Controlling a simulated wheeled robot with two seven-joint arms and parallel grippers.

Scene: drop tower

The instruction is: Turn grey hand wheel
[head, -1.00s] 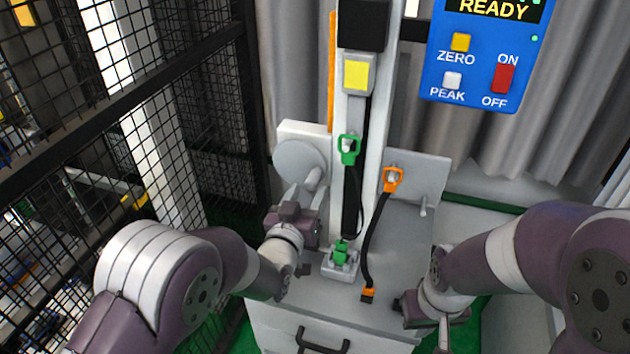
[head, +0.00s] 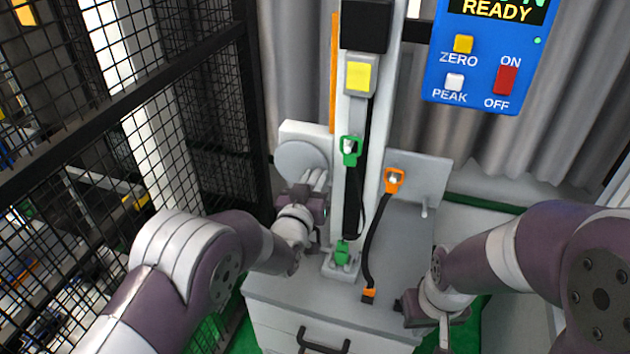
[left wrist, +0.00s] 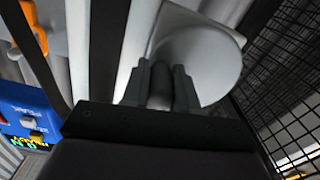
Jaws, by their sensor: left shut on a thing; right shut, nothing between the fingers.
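The grey hand wheel (head: 299,160) is a round disc on a white block, on the left side of the column in the head view. It fills the upper right of the left wrist view (left wrist: 208,60). The handle is mostly hidden by the fingers. My right gripper (head: 402,308) is shut and empty, low at the right edge of the bench.
The column (head: 379,110) carries a green hook (head: 350,150). An orange hook (head: 394,180) with a black strap hangs on the right panel. A blue control box (head: 470,85) reads READY. A black mesh fence (head: 205,120) stands close on the left.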

